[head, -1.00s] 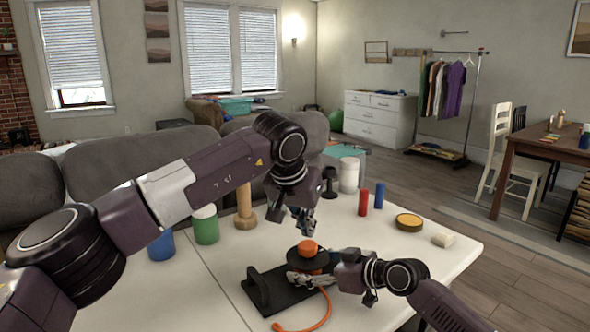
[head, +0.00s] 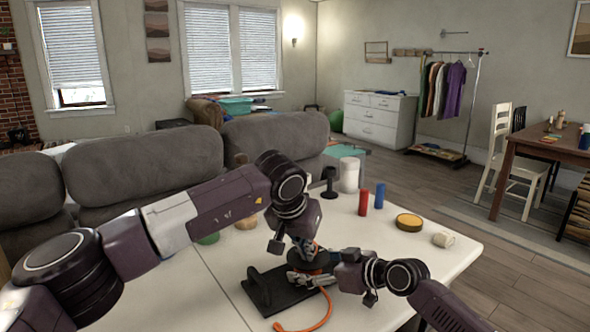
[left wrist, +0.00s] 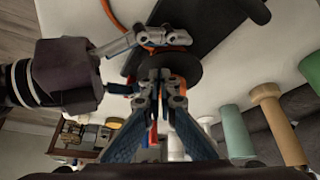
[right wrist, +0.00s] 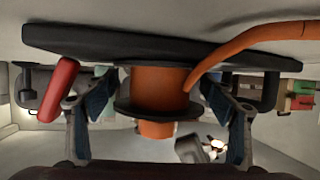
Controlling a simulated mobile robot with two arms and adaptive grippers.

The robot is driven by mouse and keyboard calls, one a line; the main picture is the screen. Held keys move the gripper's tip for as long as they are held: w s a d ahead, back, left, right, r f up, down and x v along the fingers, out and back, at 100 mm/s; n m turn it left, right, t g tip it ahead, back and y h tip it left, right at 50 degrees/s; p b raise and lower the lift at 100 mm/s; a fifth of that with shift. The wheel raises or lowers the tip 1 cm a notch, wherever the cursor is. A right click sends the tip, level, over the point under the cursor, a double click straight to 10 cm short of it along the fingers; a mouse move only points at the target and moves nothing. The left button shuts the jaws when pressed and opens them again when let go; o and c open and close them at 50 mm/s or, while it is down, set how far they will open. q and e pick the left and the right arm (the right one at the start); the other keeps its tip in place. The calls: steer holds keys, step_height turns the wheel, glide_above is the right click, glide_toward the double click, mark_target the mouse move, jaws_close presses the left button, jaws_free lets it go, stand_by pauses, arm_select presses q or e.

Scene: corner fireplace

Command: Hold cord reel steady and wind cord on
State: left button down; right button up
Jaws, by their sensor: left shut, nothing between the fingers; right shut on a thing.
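The cord reel has a black base plate (head: 285,297) with an upright end handle and an orange drum (right wrist: 158,85) between black flanges. It stands on the white table. An orange cord (head: 326,312) runs from the drum across the base onto the tabletop. My right gripper (head: 303,279) comes in from the right, its fingers on either side of the drum (right wrist: 158,92), shut on the reel. My left gripper (head: 308,250) is shut and empty, pointing down over the reel's top; its closed tips (left wrist: 163,78) overlap the black flange (left wrist: 185,68). The top knob is mostly hidden.
A red cylinder (head: 363,202), a blue cylinder (head: 380,196), a yellow-topped round tin (head: 409,222) and a pale block (head: 443,239) stand on the right of the table (head: 400,270). A white jar (head: 349,175) stands behind. My left arm partly covers a green container (head: 208,239).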

mark_target(297, 259)
arm_select(q)
steer(key=shift+w, duration=0.5)
stand_by(0.4)
steer(key=shift+a, duration=0.3)
steer(key=shift+w+a+f, duration=0.15)
steer(key=shift+w+a, duration=0.1)
steer(key=shift+a, duration=0.45)
steer(key=shift+w+a+f, duration=0.1)
steer(key=shift+w+a, duration=0.25)
steer(key=shift+a, duration=0.25)
steer(key=shift+s+d, duration=0.1)
steer(key=shift+s, duration=0.25)
step_height(297, 259, up, 6)
steer(key=shift+r, duration=0.2)
stand_by(0.4)
